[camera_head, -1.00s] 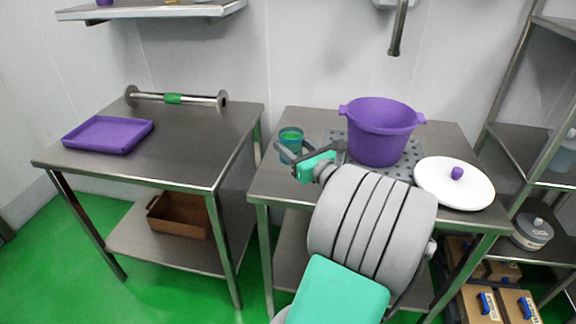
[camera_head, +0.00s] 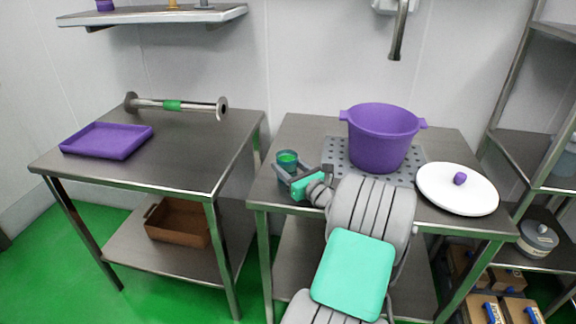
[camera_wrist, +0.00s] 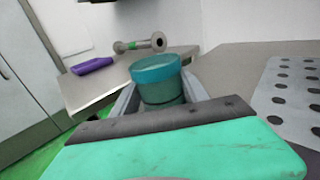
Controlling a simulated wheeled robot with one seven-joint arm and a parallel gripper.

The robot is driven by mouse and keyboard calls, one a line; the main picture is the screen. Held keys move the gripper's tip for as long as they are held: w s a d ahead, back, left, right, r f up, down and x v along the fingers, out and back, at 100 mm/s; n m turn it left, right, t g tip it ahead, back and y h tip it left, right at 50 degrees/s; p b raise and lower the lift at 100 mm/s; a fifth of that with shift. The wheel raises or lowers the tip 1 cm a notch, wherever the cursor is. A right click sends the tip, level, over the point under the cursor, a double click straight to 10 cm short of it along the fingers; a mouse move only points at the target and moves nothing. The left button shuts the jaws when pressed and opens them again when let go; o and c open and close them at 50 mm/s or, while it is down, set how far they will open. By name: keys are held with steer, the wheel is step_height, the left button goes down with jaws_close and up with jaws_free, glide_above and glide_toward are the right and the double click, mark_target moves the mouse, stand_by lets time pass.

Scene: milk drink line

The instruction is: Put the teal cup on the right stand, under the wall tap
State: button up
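The teal cup (camera_head: 287,157), green inside, is at the left front of the right steel table (camera_head: 297,130). My gripper (camera_head: 302,176) has its fingers on both sides of the cup. In the wrist view the cup (camera_wrist: 157,78) is upright and fills the space between the fingertips. I cannot tell whether its base touches the table. The wall tap (camera_head: 398,38) hangs above the back of this table. Below it is a perforated grey plate (camera_head: 335,152), with a large purple pot (camera_head: 382,137) standing on it.
A white lid (camera_head: 440,195) with a purple knob lies at the table's right front. The left table (camera_head: 190,150) holds a purple tray (camera_head: 107,140) and a metal roller (camera_head: 175,105). A shelf rack (camera_head: 520,150) stands at the right. The right table's back left is clear.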

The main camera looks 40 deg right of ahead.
steer(key=o, duration=0.4)
steer(key=shift+o, duration=0.2)
steer(key=shift+r, duration=0.15)
steer(key=s, duration=0.4)
steer(key=s+a, duration=0.1)
steer(key=s, duration=0.7)
steer(key=shift+a, duration=0.3)
steer(key=w+a+n+g+y+p, duration=0.3)
steer(key=w+a+n+g, duration=0.15)
steer(key=a+n, duration=0.65)
steer(key=w+a+n+g+y+p, duration=0.3)
steer(key=a+n+g, duration=0.2)
steer(key=a+n, duration=0.65)
steer(key=s+a+r+n+g+h+p, duration=0.3)
steer(key=s+a+r+n+g+p, duration=0.2)
steer(key=s+a+n, duration=0.7)
steer(key=shift+s+r+n+h, duration=0.15)
steer(key=shift+r+n+h, duration=0.3)
steer(key=shift+n, duration=0.8)
